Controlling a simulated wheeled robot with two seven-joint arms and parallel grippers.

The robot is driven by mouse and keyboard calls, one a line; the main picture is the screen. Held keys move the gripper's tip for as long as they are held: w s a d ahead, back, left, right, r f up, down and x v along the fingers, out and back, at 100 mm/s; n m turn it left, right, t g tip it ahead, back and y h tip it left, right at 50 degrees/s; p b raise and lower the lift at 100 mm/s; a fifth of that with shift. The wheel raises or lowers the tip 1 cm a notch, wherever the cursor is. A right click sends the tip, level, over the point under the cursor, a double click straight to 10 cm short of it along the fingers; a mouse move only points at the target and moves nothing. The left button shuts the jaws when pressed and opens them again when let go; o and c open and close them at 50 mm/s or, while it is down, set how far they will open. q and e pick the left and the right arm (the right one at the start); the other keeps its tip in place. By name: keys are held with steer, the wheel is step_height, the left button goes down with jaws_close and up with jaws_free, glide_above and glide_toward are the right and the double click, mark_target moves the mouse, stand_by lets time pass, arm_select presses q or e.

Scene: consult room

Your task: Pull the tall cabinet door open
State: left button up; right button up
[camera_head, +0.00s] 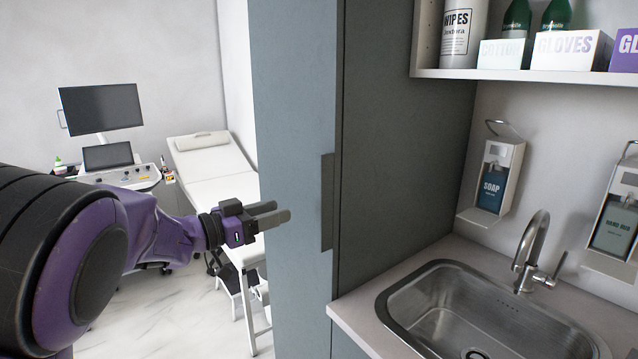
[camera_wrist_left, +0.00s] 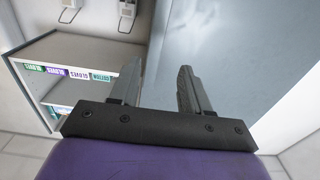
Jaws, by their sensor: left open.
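The tall cabinet's blue-grey door (camera_head: 297,110) fills the middle of the head view. A dark vertical handle (camera_head: 327,202) is on its right edge. The door appears closed, with its edge close to the cabinet side (camera_head: 400,150). My left gripper (camera_head: 284,212) is in front of the door, left of the handle, with its fingers pointing right towards it. In the left wrist view the two fingers (camera_wrist_left: 158,85) stand apart before the blue-grey cabinet surface (camera_wrist_left: 230,50). The right gripper is not in view.
A counter with a steel sink (camera_head: 470,310) and tap (camera_head: 532,250) is right of the cabinet. A soap dispenser (camera_head: 495,178) and a shelf (camera_head: 540,76) with boxes are on the wall. An exam couch (camera_head: 212,165) and an ultrasound cart (camera_head: 125,175) stand behind at left.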

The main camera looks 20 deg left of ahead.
mark_target(318, 195)
arm_select(q)
steer(key=p+x, duration=0.1)
steer(key=x, duration=0.2)
steer(key=p+x, duration=0.1)
steer(key=x, duration=0.3)
steer(key=r+p+x, duration=0.1)
steer(key=p+x, duration=0.1)
steer(key=x, duration=0.1)
steer(key=shift+d, duration=0.25)
steer(key=shift+s, duration=0.1)
steer(key=shift+c, duration=0.3)
jaws_close()
